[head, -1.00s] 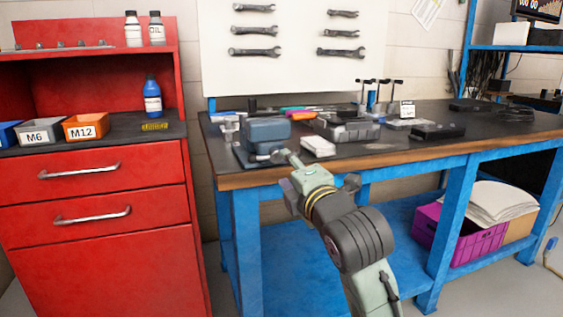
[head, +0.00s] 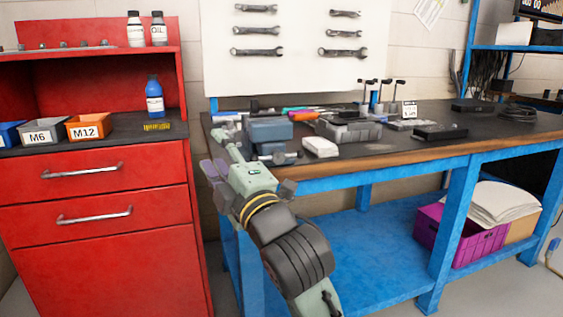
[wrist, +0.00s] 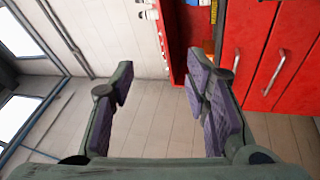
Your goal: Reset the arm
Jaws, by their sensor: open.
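My gripper (head: 219,163) is on the end of my arm, just in front of the left end of the blue workbench (head: 222,185), next to the gap by the red cabinet. In the wrist view my gripper (wrist: 158,76) shows two green fingers with purple pads, spread wide apart. Nothing is between them; wall and red cabinet show beyond. The arm reaches up from the bottom of the head view.
A vise (head: 268,135) stands on the bench's left corner close to my gripper, with a white block (head: 320,147) and a grey case (head: 350,131) beside it. The red cabinet (head: 100,230) stands left, bearing bins and a blue bottle (head: 153,97).

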